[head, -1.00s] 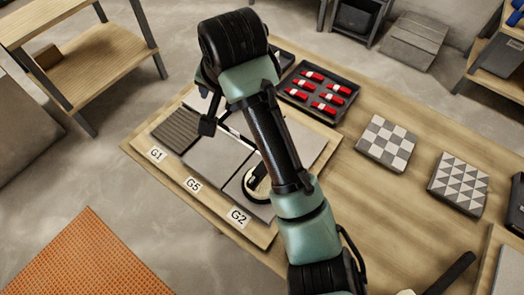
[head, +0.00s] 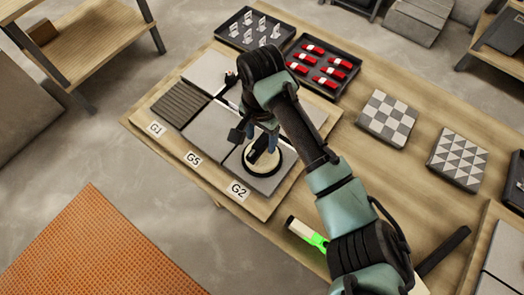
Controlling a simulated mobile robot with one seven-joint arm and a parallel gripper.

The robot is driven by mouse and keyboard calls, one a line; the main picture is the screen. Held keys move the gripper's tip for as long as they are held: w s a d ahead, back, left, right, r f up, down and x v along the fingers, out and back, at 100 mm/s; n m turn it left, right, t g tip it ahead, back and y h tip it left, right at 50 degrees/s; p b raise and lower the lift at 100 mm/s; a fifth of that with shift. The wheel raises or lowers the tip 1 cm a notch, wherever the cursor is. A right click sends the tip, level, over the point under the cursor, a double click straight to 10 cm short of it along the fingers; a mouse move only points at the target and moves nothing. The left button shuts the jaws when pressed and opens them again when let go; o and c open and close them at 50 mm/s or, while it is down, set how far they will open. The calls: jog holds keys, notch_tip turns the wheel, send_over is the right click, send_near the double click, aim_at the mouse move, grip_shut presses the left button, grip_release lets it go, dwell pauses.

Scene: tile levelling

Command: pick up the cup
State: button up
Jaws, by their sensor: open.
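The cup (head: 270,168) is a round suction cup with a pale rim and a dark handle on top. It sits on the grey tile near the G2 label, at the front right of the tile board. My gripper (head: 262,132) points down just above and behind the cup's handle, its fingers apart. The arm partly covers the fingertips, so I cannot tell whether they touch the handle.
The tile board (head: 178,152) holds grey tiles labelled G1, G5 and G2. Behind it stand a tray of clear clips (head: 232,40) and a tray of red wedges (head: 350,66). Patterned tiles (head: 386,117) lie to the right. A green-and-white tool (head: 308,234) lies in front.

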notch_tip(320, 180, down, 4)
jog(key=shift+d+f, duration=0.1)
jog(key=shift+f, duration=0.1)
jog(key=shift+c, duration=0.3)
jog(key=shift+r, duration=0.1)
grip_shut()
